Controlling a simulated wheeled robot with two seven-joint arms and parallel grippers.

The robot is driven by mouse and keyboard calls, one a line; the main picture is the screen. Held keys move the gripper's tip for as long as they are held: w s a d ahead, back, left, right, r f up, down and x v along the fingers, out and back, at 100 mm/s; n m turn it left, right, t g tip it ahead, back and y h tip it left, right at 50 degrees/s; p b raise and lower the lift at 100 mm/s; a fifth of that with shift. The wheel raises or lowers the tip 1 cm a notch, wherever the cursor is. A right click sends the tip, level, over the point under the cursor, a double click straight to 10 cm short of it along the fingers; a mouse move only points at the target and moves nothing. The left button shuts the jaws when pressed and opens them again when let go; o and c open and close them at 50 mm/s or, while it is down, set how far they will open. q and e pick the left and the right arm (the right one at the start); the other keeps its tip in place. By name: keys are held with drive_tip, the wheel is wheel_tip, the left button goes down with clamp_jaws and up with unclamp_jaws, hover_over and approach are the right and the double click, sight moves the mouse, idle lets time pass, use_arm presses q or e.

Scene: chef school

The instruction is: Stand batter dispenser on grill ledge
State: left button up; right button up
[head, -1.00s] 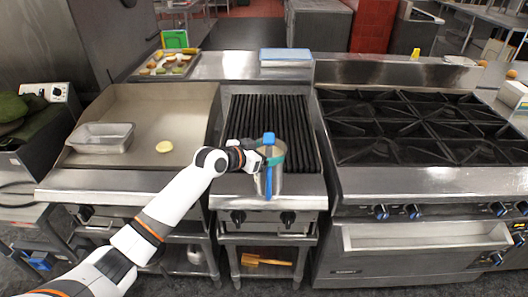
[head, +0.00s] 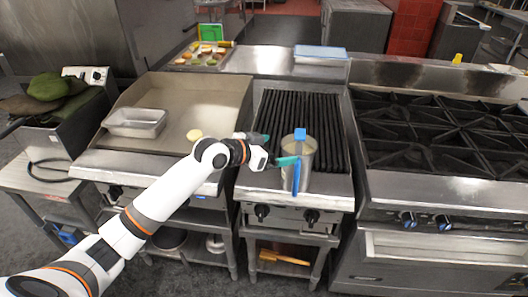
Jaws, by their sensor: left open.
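The batter dispenser (head: 307,168) is a grey, see-through cup with a blue handle and blue top tab on its near side. It stands upright on the steel grill ledge (head: 331,186), in front of the black grill grate (head: 300,105). My left gripper (head: 275,150) is just left of the dispenser with its teal-tipped fingers spread apart. One fingertip overlaps the dispenser's left side in the picture; I cannot tell whether it touches. The other fingertip is farther back and left. My right gripper is not in view.
A flat griddle (head: 179,98) on the left holds a metal pan (head: 135,122) and a round yellow piece (head: 194,134). A stove (head: 440,135) stands on the right. A food tray (head: 201,57) and a blue-rimmed tray (head: 321,53) lie at the back.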

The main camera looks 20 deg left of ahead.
use_arm(q)
drive_tip(key=shift+v, duration=2)
drive_tip(key=shift+d, duration=0.1)
drive_tip(key=s+f+n+g+y, duration=0.15)
drive_tip(key=s+f, duration=0.35)
drive_tip(key=f, duration=0.9)
drive_tip(key=s+f+n+g+y, duration=0.15)
drive_tip(key=s+f, duration=0.25)
drive_tip(key=f, duration=0.9)
drive_tip(key=s+f+n+y, duration=0.15)
drive_tip(key=s+f, duration=0.35)
drive_tip(key=f, duration=0.9)
drive_tip(key=s+f+g+y, duration=0.2)
drive_tip(key=s+f+g, duration=0.1)
drive_tip(key=s+f, duration=0.85)
drive_tip(key=s+f+g, duration=0.2)
drive_tip(key=s+f, duration=0.2)
drive_tip(key=s, duration=0.8)
drive_tip(key=s+d+f+m+g, duration=0.1)
drive_tip(key=s+f, duration=0.4)
drive_tip(key=s, duration=0.8)
drive_tip(key=shift+s+f+g, duration=0.15)
drive_tip(key=shift+s+g, duration=0.05)
drive_tip(key=shift+g, duration=0.7)
drive_tip(key=shift+s, duration=0.1)
